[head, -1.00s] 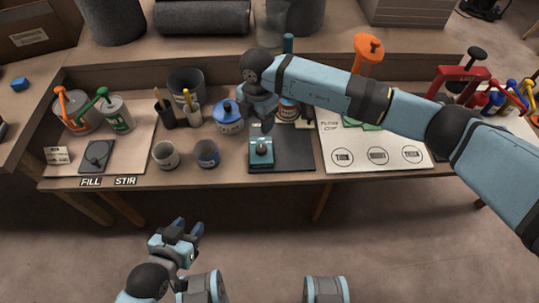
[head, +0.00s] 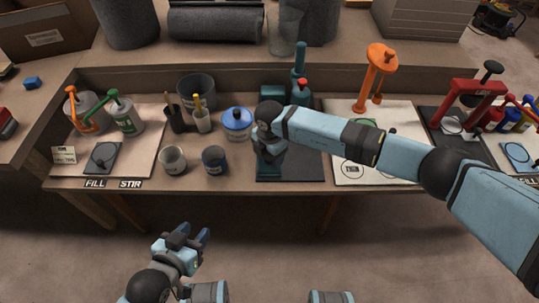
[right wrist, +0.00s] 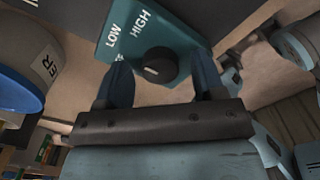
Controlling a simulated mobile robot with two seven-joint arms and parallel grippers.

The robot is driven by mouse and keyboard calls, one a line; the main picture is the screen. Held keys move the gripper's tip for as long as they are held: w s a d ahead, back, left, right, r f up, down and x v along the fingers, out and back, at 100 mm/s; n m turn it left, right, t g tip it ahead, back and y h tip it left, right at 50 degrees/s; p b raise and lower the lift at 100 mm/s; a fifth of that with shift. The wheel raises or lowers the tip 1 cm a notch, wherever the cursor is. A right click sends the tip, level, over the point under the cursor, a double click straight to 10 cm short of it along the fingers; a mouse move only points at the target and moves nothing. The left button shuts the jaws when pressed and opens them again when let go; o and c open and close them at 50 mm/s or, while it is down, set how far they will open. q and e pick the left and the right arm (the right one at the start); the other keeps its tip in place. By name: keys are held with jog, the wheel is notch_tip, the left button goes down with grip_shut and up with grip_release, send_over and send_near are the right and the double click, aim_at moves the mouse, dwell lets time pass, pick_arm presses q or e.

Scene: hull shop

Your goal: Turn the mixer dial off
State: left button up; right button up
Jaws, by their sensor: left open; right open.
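The mixer's teal control panel (right wrist: 140,35) shows in the right wrist view with the words LOW and HIGH. Its round black dial (right wrist: 160,66) has a pale mark on its lower-left part. My right gripper (right wrist: 160,72) is open, with one dark blue finger on each side of the dial. I cannot tell whether the fingers touch it. A small white marking beside the left fingertip is partly hidden. In the head view my right gripper (head: 268,160) is down over the panel and hides the dial. My left gripper (head: 191,240) is open and empty, in front of the table.
A blue-lidded pot (head: 238,124) stands just left of my right gripper. Two cups (head: 173,160) (head: 214,160) stand near the table's front edge. An orange press (head: 375,75) stands to the right, behind my right arm. The dark mat (head: 305,167) is bare beside the gripper.

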jog(key=c, duration=0.9)
pick_arm(q)
jog(key=shift+f, duration=0.15)
pick_arm(e)
jog(key=shift+n, duration=0.3)
jog(key=n, duration=0.4)
jog(key=n+b, duration=0.1)
jog(key=n, duration=0.3)
jog(key=shift+f, duration=0.1)
pick_arm(q)
jog(key=shift+d+f, duration=0.1)
pick_arm(e)
jog(key=shift+n, duration=0.6)
